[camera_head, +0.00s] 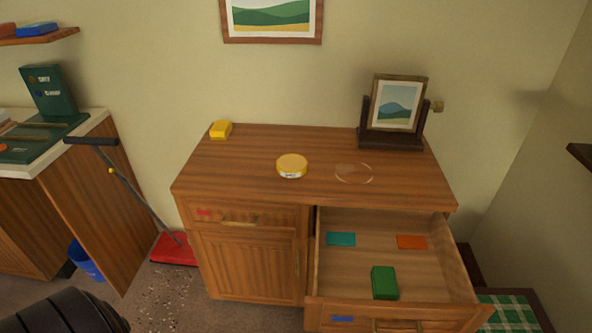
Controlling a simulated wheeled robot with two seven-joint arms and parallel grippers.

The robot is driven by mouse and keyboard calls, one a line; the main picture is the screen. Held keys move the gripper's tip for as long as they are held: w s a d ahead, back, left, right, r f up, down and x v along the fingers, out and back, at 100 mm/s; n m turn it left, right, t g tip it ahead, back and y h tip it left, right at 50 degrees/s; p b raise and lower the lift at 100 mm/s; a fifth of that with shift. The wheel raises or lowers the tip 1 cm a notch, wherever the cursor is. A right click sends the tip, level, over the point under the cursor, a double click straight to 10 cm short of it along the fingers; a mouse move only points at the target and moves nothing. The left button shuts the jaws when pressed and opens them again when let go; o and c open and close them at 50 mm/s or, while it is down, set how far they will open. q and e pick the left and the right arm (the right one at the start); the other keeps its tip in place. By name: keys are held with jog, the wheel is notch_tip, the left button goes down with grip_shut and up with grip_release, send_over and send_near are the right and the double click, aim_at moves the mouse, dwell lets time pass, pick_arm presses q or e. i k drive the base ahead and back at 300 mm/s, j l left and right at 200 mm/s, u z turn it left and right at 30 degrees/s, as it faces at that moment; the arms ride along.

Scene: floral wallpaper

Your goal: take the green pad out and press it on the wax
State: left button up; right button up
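The green pad (384,283) is a small thick block lying in the open right drawer (467,279) of the wooden cabinet, near the drawer's front. A round yellow tin (292,165), which looks like the wax, stands on the cabinet top (250,165), left of the drawer. It has a pale label on its side; I cannot tell whether its lid is on. A clear round outline (354,173) lies to the tin's right; I cannot tell what it is. Neither of my grippers is in view.
Flat teal (341,239) and orange (411,242) patches are at the drawer's back. A yellow block (220,129) and a framed picture on a dark stand (391,138) stand along the top's back edge. The top's front is clear.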

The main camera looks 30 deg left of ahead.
aim_at(384, 280)
jog(key=i+j+z, duration=0.1)
jog(key=j+z, duration=0.3)
jog(key=j, duration=0.3)
jog(key=j+z, duration=0.35)
jog(key=j, duration=0.35)
